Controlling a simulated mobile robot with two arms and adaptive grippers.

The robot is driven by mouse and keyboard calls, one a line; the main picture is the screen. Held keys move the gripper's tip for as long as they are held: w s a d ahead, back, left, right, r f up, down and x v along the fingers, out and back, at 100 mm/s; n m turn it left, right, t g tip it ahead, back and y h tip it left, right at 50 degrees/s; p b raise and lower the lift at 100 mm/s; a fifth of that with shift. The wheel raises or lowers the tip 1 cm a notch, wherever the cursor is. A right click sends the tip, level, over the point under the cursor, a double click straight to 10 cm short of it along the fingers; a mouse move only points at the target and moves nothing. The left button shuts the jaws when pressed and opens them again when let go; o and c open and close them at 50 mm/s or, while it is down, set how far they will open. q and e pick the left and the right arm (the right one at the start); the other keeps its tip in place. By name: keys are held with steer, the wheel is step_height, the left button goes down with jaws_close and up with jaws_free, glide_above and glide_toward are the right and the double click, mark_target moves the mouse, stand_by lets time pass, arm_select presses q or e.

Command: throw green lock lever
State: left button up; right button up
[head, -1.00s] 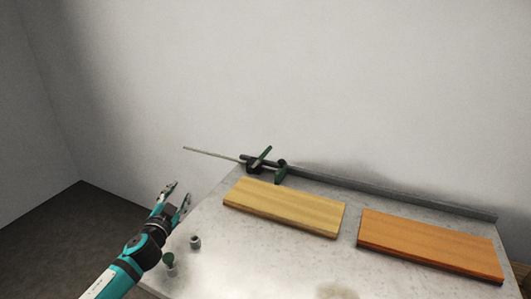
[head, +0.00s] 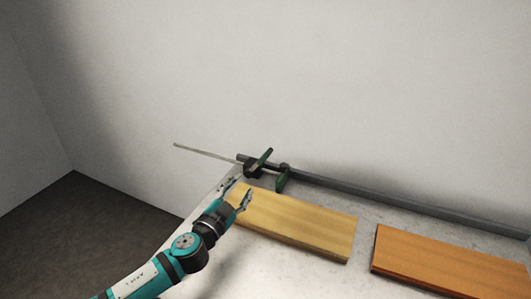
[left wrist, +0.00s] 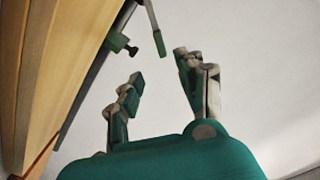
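The green lock lever (head: 262,158) is a short slanted bar on a dark clamp at the left end of the grey rail. A green bracket (head: 283,180) stands just right of it. In the left wrist view, a green-ended bar (left wrist: 158,42) shows beyond the fingertips; I cannot tell for sure that it is the lever. My left gripper (head: 239,189) is open and empty, below and left of the lever and apart from it, by the yellow board's upper left corner. Its spread fingers also show in the left wrist view (left wrist: 160,70). My right gripper is out of view.
A yellow board (head: 300,225) and an orange board (head: 450,265) lie on the pale table (head: 270,262). A grey rail (head: 400,205) runs along the back edge. A thin pale rod (head: 205,152) sticks out left from the clamp. A bare wall stands behind.

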arm_select(q)
glide_toward(262, 160)
steer(key=shift+x, duration=0.85)
steer(key=b+x, duration=0.2)
steer(key=x, duration=0.7)
steer(key=shift+w+d+f+b, duration=0.1)
steer(key=shift+w+d+b, duration=0.1)
steer(key=shift+b, duration=0.1)
steer(key=shift+w+d, duration=0.15)
steer(key=shift+w, duration=0.4)
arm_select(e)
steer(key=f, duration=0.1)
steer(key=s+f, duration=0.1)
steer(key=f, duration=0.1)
arm_select(q)
jaws_close()
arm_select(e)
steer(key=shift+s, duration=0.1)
